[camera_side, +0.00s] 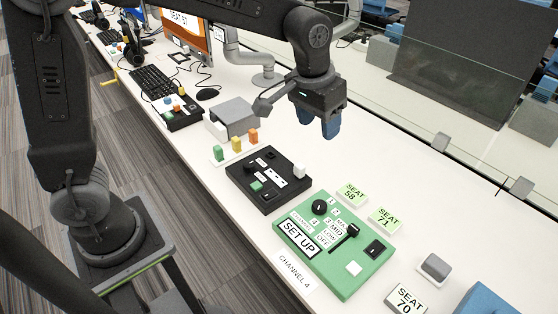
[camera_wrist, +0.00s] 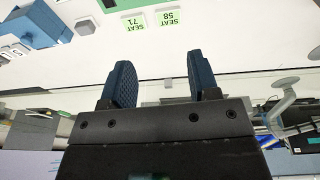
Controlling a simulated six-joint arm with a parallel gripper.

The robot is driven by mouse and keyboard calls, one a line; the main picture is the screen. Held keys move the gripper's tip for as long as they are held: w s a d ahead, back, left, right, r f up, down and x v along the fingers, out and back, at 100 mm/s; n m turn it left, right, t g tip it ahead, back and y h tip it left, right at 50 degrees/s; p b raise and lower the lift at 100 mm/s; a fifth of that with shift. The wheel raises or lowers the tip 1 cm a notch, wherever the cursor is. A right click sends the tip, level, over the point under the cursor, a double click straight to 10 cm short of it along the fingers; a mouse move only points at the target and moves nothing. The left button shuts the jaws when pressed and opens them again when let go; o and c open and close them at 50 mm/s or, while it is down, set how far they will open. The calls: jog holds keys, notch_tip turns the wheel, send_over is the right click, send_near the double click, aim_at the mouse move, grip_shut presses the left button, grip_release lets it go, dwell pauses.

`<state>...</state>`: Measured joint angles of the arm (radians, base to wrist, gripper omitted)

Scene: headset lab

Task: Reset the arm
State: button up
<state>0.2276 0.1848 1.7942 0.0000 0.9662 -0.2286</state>
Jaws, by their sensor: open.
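My gripper (camera_side: 319,118) hangs in the air above the white bench, behind the black control box (camera_side: 290,187). In the wrist view its two blue fingers (camera_wrist: 161,85) stand apart with nothing between them. The green SET UP panel (camera_side: 340,262) lies on the bench to the right of the black box. It carries a round black knob (camera_side: 319,207), a black lever (camera_side: 352,231) and a white square button (camera_side: 353,268).
SEAT 58 (camera_side: 352,193) and SEAT 71 (camera_side: 385,219) labels lie behind the panel. Green, yellow and orange blocks (camera_side: 237,144) and a grey box (camera_side: 234,117) stand left of the gripper. A dark screen (camera_side: 470,65) rises behind the bench. Bare bench lies right of the gripper.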

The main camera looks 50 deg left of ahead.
jog(key=s+a+r+t, duration=0.1)
jog(key=s+a, duration=0.3)
jog(key=s, duration=0.6)
jog(key=s+a+r+t, duration=0.2)
jog(key=s+a, duration=0.3)
jog(key=s, duration=0.5)
jog(key=shift+a, duration=0.25)
jog(key=shift+r, duration=0.1)
jog(key=shift+c, duration=0.4)
dwell(1.9)
